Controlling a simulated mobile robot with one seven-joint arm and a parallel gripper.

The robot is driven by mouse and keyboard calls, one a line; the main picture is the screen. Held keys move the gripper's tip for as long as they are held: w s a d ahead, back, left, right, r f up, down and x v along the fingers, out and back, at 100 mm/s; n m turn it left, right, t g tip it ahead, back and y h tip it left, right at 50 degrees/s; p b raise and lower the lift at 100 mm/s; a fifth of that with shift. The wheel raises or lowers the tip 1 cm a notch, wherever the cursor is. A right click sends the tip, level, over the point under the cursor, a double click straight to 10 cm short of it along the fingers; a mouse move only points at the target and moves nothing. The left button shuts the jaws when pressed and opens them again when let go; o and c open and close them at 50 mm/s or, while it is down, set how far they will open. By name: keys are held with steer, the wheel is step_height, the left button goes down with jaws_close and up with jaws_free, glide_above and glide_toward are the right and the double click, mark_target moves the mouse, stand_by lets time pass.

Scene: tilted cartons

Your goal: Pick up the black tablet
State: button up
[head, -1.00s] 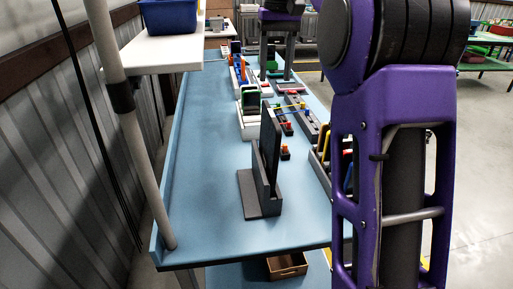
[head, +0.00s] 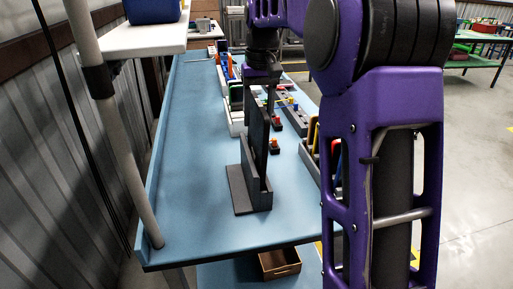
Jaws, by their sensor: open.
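The black tablet (head: 257,133) stands upright, leaning slightly, in a dark grey stand (head: 243,198) with a flat base on the blue table. My gripper (head: 263,94) points down at the tablet's upper end and overlaps it in this view. The jaws are open. A dark finger shows along the right of the tablet's top; the other finger is hard to make out against the dark tablet. I cannot tell whether the fingers touch the tablet or how far they straddle it.
Behind the stand, the blue table (head: 190,160) holds small coloured pegs on dark blocks (head: 274,147) and several racks. A rack with yellow and red items (head: 318,150) is at right, partly behind my arm. A white shelf (head: 140,40) with a blue bin overhangs the left. The table's left side is clear.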

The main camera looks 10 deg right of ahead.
mark_target(256, 145)
steer(key=shift+f, duration=1.5)
jaws_close()
steer(key=shift+w, duration=0.1)
